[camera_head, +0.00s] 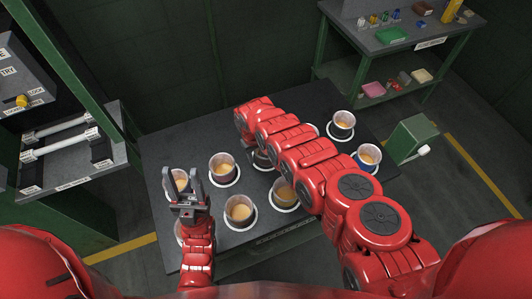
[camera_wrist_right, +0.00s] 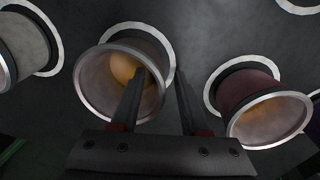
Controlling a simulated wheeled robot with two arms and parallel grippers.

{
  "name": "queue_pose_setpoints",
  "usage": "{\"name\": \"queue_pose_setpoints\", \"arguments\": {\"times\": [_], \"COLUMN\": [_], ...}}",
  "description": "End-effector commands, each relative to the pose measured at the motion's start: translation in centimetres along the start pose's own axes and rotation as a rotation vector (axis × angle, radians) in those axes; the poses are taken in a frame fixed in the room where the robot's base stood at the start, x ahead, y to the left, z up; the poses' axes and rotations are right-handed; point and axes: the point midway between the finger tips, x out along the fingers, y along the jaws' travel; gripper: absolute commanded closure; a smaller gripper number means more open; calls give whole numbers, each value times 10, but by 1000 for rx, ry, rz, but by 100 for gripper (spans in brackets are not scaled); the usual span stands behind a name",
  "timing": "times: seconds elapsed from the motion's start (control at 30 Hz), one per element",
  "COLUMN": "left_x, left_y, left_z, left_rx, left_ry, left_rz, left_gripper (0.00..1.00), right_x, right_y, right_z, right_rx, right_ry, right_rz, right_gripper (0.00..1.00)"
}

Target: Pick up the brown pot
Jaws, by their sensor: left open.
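In the right wrist view a brownish pot (camera_wrist_right: 92,88) with a metal rim and orange contents stands tilted-looking in a pale ring. My right gripper (camera_wrist_right: 161,74) is open there. Its left finger overlaps the pot's mouth, and its right finger is beyond the pot's right side; I cannot tell whether they touch it. In the head view my right arm covers the right gripper and partly hides a pot (camera_head: 262,159) beside it. Which head-view pot is the brown one is unclear. My left gripper (camera_head: 186,172) is open and empty, in front of the leftmost pot (camera_head: 180,184).
Several similar pots stand in rings on the dark table (camera_head: 200,133). A maroon pot (camera_wrist_right: 250,90) is right of the right gripper, and a grey pot (camera_wrist_right: 22,45) is at left. A green box (camera_head: 411,138) stands off the table's right edge. A shelf (camera_head: 405,42) is behind.

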Motion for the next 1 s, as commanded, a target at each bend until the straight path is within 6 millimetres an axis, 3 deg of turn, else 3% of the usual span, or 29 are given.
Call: {"name": "queue_pose_setpoints", "arguments": {"times": [0.03,0.23,1.0], "left_x": [0,0,0], "left_y": [0,0,0], "left_z": [0,0,0], "left_rx": [0,0,0], "left_ry": [0,0,0], "left_rz": [0,0,0], "left_gripper": [50,50,50], "right_x": [0,0,-1], "right_y": [0,0,0], "right_z": [0,0,-1], "right_rx": [0,0,0], "right_ry": [0,1,1], "right_rz": [0,0,0], "right_gripper": [65,100,100]}}
